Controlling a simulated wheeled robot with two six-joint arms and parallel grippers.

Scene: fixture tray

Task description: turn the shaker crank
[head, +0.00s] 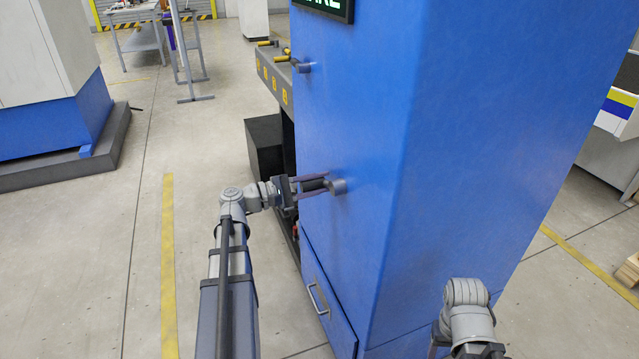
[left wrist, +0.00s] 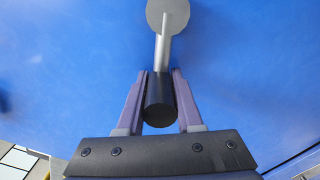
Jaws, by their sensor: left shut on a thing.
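The shaker crank is on the side of the blue machine (head: 480,120). Its grey hub (head: 339,187) shows in the head view. In the left wrist view a grey round hub (left wrist: 168,12) sits at the top, a grey arm (left wrist: 162,50) comes down from it, and a black handle (left wrist: 159,103) is at the lower end. My left gripper (head: 312,186) has its two purple fingers on either side of the black handle and is shut on it. My right gripper (head: 478,351) is at the bottom edge of the head view, its fingers cut off.
A drawer (head: 325,305) with a metal handle is low on the machine. Another knob (head: 301,66) sits higher up. A bench with yellow handles (head: 270,70) stands behind. The floor (head: 140,230) to the left is clear.

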